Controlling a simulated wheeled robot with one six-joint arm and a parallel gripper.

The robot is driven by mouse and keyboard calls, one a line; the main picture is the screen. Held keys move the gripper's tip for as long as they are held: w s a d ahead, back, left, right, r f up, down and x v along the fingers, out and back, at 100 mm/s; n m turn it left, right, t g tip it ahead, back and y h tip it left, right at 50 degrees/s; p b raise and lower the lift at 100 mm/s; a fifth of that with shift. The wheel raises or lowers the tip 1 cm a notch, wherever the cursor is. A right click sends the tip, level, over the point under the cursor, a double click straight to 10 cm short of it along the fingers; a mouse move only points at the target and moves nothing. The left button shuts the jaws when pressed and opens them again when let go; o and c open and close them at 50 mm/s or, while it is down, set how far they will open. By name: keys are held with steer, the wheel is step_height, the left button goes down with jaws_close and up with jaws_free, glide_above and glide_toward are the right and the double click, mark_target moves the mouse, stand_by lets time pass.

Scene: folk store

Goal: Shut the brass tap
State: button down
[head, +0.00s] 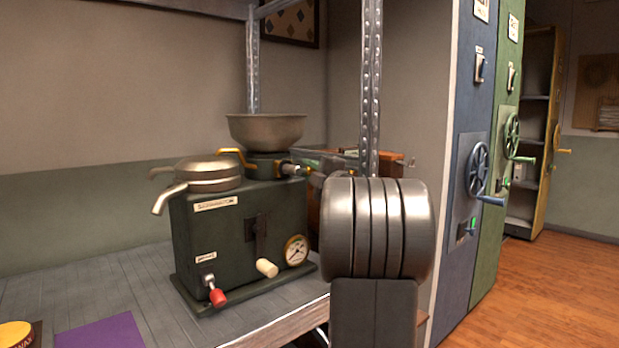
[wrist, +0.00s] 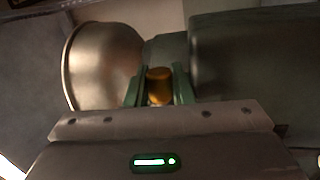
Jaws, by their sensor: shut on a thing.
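The brass tap (head: 232,152) shows in the head view as a bent yellow lever on top of the dark green machine (head: 232,228), just under the metal bowl (head: 266,129). In the wrist view a brass-coloured piece of the tap (wrist: 159,80) sits between the two green fingers of my gripper (wrist: 160,90). The gripper is shut on it. The bowl (wrist: 105,68) is to the left of the fingers and the dark machine body (wrist: 240,60) to the right. In the head view my arm hides much of the area right of the machine.
The machine has a red-tipped lever (head: 217,297), a cream-tipped lever (head: 266,267) and a dial gauge (head: 296,250). A round lidded pan (head: 208,172) with a spout stands on its top left. A steel post (head: 370,90) rises close behind my arm. Cabinets with handwheels (head: 478,170) stand at right.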

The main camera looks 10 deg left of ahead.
steer(key=shift+r+n, duration=0.2)
steer(key=shift+n, duration=0.5)
steer(key=shift+r, duration=0.1)
steer(key=c, duration=1.3)
jaws_free()
steer(key=shift+d, duration=0.1)
steer(key=p+v, duration=0.2)
steer(key=v, duration=1.1)
steer(key=shift+s+d, duration=0.3)
steer(key=shift+w+a, duration=0.1)
steer(key=b+x, duration=0.2)
steer(key=x, duration=1.1)
steer(key=shift+w+a, duration=0.2)
steer(key=shift+a, duration=0.1)
